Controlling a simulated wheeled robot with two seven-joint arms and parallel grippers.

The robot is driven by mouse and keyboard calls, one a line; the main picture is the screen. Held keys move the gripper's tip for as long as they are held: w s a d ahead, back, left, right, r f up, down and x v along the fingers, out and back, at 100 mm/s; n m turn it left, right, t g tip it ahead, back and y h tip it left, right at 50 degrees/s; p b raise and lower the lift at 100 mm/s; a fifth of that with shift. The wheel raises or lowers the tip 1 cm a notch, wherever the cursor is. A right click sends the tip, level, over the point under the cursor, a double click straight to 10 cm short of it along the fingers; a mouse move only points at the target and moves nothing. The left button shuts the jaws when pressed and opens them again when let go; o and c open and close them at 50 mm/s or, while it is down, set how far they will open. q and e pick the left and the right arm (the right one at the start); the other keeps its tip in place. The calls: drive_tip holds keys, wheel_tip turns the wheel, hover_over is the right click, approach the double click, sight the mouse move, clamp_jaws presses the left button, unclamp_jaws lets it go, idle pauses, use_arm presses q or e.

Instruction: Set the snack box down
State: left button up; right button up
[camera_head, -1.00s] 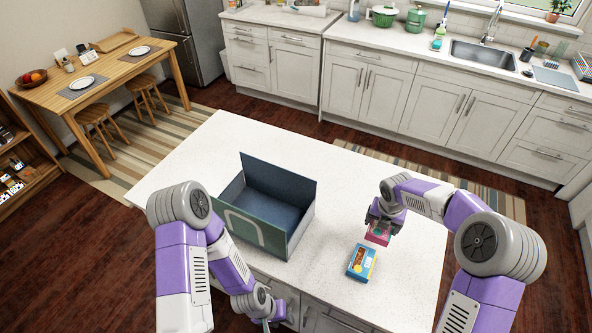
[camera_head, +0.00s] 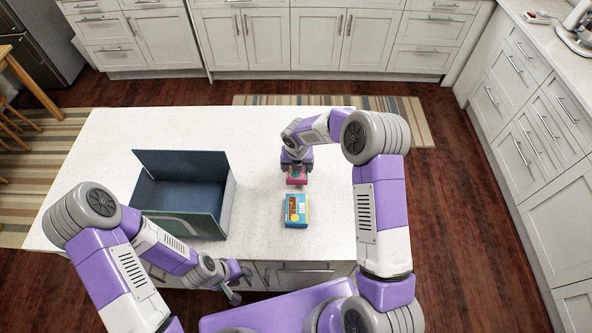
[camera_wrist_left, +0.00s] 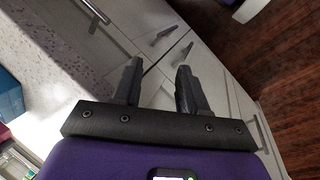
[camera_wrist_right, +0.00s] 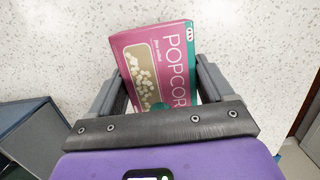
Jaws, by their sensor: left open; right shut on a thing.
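A pink popcorn box (camera_wrist_right: 155,68) is between the fingers of my right gripper (camera_wrist_right: 160,85), which is shut on it. In the head view the popcorn box (camera_head: 297,181) is over the white island top (camera_head: 262,140), just behind a blue and yellow box (camera_head: 296,212). I cannot tell whether it touches the top. My left gripper (camera_head: 235,296) is open and empty, low at the island's front edge. In the left wrist view its fingers (camera_wrist_left: 158,85) are apart, with cabinet fronts beyond.
A dark blue open box (camera_head: 228,205) with raised flaps stands on the island, left of the popcorn box. The island top behind and right of the popcorn box is clear. Kitchen cabinets (camera_head: 290,40) line the back.

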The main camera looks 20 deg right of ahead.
drive_tip(key=shift+w+f, duration=0.1)
drive_tip(key=shift+f, duration=1.4)
drive_tip(key=shift+f, duration=0.2)
drive_tip(key=o, duration=1)
drive_tip(key=r, duration=0.4)
drive_tip(key=s+r, duration=0.1)
drive_tip(key=r, duration=0.3)
drive_tip(key=s+r, duration=0.1)
drive_tip(key=r, duration=0.3)
drive_tip(key=shift+a+r, duration=0.2)
drive_tip(key=shift+a, duration=0.05)
drive_tip(key=shift+f, duration=0.1)
